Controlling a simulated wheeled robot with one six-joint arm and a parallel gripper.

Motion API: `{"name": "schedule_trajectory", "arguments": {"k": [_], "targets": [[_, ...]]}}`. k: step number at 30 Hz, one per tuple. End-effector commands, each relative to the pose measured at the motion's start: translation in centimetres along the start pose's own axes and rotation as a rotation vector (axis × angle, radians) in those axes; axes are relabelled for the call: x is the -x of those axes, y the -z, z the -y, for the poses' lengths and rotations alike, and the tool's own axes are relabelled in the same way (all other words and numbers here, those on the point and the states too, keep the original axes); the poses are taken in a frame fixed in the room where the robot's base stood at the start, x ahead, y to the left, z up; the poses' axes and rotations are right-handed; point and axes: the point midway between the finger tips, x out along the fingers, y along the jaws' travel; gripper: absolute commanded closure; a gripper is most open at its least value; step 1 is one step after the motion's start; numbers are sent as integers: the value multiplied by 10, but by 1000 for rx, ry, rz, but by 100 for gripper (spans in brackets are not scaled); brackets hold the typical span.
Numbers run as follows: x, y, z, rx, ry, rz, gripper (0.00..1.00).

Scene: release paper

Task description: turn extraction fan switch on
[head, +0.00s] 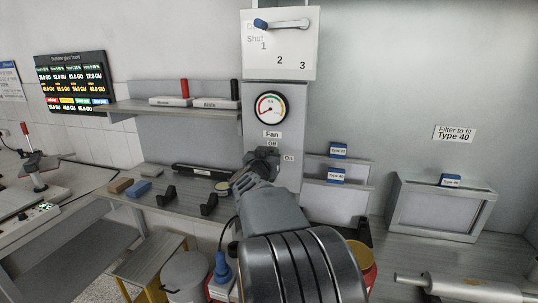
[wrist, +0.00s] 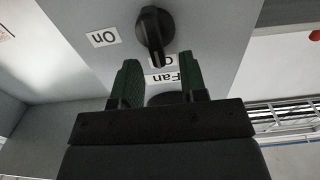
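The extraction fan switch is a black rotary knob (wrist: 155,30) on a grey panel, seen upside down in the wrist view. Its bar points toward the partly hidden Off label, which sits beside the Fan label (wrist: 163,77). The On label (wrist: 104,37) is to the left of the knob there. My gripper (wrist: 159,68) is open, with its green-padded fingers apart and the tip of the knob's bar near the gap between them. I cannot tell whether they touch it. In the head view, my gripper (head: 265,156) covers the knob, below the Off label (head: 272,143) and left of the On label (head: 289,158).
A round gauge (head: 270,107) and a lever box (head: 282,45) are above on the same column. A shelf (head: 175,106) is to the left. Framed filters (head: 440,207) stand on the right bench. The wall around the On label looks clear.

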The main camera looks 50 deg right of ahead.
Motion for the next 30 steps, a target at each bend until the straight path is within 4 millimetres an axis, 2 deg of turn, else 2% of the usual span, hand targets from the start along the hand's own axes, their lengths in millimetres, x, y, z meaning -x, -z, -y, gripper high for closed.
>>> {"name": "schedule_trajectory", "arguments": {"k": [13,25,30], "targets": [[-7,0,0,0,0,0,61],[-7,0,0,0,0,0,99],[-7,0,0,0,0,0,100]]}}
